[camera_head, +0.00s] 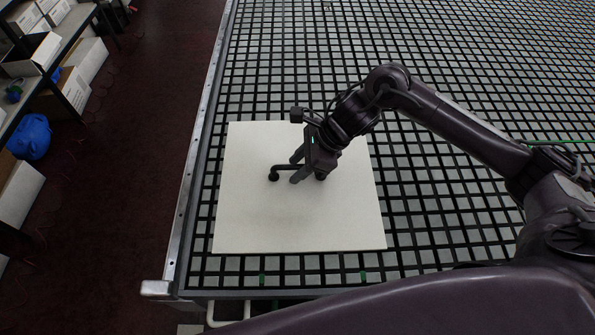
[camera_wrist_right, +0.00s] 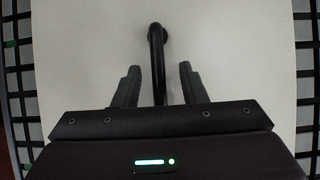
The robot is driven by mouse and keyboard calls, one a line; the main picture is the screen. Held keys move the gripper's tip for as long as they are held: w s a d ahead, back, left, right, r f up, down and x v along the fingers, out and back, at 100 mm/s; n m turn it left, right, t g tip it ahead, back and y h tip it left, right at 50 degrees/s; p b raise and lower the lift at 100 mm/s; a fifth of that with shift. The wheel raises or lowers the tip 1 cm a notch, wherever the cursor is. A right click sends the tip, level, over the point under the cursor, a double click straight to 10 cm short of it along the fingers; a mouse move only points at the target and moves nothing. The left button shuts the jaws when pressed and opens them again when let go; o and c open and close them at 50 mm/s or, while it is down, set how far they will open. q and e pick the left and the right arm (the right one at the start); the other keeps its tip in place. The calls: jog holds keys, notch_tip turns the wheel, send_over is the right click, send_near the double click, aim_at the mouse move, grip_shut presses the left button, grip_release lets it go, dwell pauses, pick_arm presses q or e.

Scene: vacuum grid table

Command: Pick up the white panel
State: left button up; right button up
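The white panel (camera_head: 250,220) lies flat on the grid table near its left front corner. A black bar handle (camera_head: 275,172) stands up from the panel's middle. My right gripper (camera_head: 295,168) is over the panel at the handle, its arm coming in from the right. In the right wrist view the gripper (camera_wrist_right: 160,68) is open, and the handle (camera_wrist_right: 157,38) runs between its two fingers. A gap shows on each side of the handle, so neither finger seems to touch it. The panel (camera_wrist_right: 238,60) fills most of that view. My left gripper is not in view.
The black grid table (camera_head: 450,215) is clear around and beyond the panel. Its metal edge (camera_head: 190,165) runs along the left. Past a strip of dark red floor (camera_head: 130,120), shelves with boxes (camera_head: 60,45) and a blue bag (camera_head: 30,137) stand at the far left.

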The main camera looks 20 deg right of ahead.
jog(key=shift+a+f, duration=0.2)
jog(key=shift+f, duration=0.05)
grip_shut()
jog(key=shift+r, duration=0.1)
dwell(1.1)
jog(key=shift+w+r, duration=0.1)
jog(key=shift+w, duration=0.05)
